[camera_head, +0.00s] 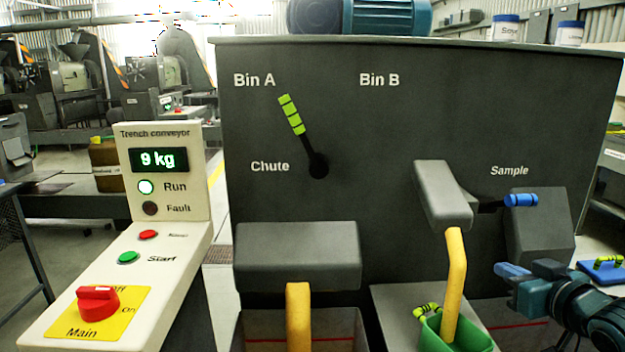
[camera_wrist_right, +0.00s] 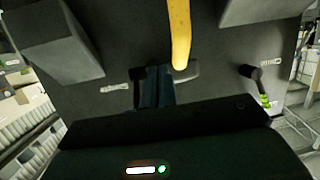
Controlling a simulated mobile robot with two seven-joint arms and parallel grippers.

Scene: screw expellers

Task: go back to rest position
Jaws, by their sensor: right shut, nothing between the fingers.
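My right gripper (camera_head: 512,272) shows at the lower right of the head view, in front of the dark machine panel (camera_head: 330,200). Its blue fingers are shut and empty, apart from the blue sample handle (camera_head: 521,200) above them. The fingers also show in the right wrist view (camera_wrist_right: 153,88), pointing toward the panel. My left gripper is not in view. The diverter lever (camera_head: 291,115) with a yellow-green grip leans up and left toward the Bin A label.
Yellow material (camera_head: 454,270) comes from the right spout (camera_head: 443,195) into a green container (camera_head: 478,338). Another yellow stream (camera_head: 298,310) falls from the left spout (camera_head: 300,255). The control console (camera_head: 165,220) stands left, with 9 kg displayed and Run lit green. A blue item (camera_head: 602,271) lies far right.

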